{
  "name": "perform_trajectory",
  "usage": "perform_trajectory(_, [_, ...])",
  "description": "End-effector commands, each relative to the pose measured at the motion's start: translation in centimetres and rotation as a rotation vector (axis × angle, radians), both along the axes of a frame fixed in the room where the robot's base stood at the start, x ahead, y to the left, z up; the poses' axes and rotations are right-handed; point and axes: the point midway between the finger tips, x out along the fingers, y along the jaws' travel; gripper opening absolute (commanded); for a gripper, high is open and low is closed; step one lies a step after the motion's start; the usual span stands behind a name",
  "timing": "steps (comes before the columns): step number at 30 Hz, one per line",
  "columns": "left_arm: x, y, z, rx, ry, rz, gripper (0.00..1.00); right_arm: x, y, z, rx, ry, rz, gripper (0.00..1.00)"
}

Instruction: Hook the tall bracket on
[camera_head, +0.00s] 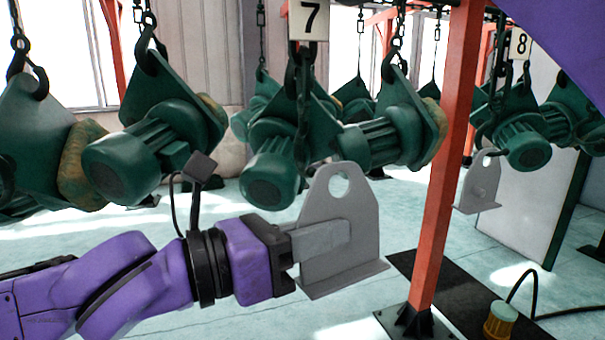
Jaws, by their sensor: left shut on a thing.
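My left gripper (318,243) is shut on a grey metal bracket (355,225). The bracket is a tall upright plate with a rounded top, one round hole near the top and a flat foot along its bottom edge. It is held in the air, upright, below a dark chain and hook (302,140) that hang under the sign marked 7. The hook's tip is hard to make out against the green parts, and the bracket's hole looks empty. A second grey bracket (476,190) hangs at the right by a dark hook (484,137). My right gripper is not in view.
Several green motor-like parts (130,165) hang on chains around the held bracket, close on the left and above. An orange post (447,170) stands just right of it on a dark base.

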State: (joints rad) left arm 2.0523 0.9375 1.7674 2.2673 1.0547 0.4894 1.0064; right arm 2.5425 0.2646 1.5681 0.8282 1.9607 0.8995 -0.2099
Motion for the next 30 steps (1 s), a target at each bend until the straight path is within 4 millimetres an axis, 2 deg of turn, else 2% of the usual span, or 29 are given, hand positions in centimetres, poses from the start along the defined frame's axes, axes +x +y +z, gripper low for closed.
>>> perform_trajectory(30, [5.1,1.7,-0.3,-0.047,0.071,0.001,0.0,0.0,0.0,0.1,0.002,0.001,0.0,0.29])
